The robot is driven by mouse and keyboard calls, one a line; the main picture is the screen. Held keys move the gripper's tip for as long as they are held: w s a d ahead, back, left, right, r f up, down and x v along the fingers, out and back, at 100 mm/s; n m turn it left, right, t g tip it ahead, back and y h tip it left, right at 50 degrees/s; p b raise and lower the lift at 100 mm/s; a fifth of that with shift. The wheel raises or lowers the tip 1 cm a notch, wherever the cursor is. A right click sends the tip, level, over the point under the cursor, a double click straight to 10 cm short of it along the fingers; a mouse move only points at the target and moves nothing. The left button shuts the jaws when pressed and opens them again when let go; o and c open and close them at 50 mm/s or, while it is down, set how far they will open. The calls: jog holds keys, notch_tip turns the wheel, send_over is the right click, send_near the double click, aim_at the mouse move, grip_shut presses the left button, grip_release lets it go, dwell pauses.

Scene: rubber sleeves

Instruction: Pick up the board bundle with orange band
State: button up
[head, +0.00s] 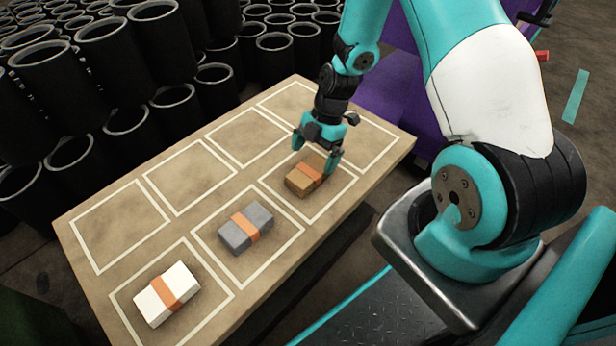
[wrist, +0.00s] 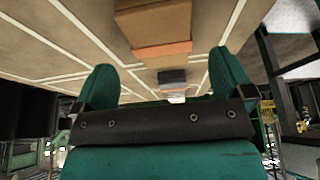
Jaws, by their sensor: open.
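The board bundle (head: 299,182) is a brown, wood-coloured block with an orange band (head: 308,173) around its middle. It lies in a white-outlined square on the table. My gripper (head: 317,158) is open just above and behind it, with its fingers pointing down near the bundle's far end. In the wrist view the brown bundle (wrist: 155,25) shows beyond and between the open fingertips, with its orange band (wrist: 162,50) facing me. I cannot tell whether the fingers touch it.
A grey bundle (head: 239,234) and a white bundle (head: 158,301), both orange-banded, lie in other squares on the table (head: 190,228). The back row of squares is empty. Black sleeves (head: 123,55) stand stacked behind the table. A purple object (head: 408,75) is at the right.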

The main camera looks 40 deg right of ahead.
aim_at(309, 171)
jog(key=shift+b+x, duration=1)
jog(key=shift+x, duration=1.55)
jog(key=shift+s+a+f, duration=0.1)
jog(key=shift+s+a, duration=0.05)
jog(key=c, duration=1.1)
jog(key=shift+o, duration=0.2)
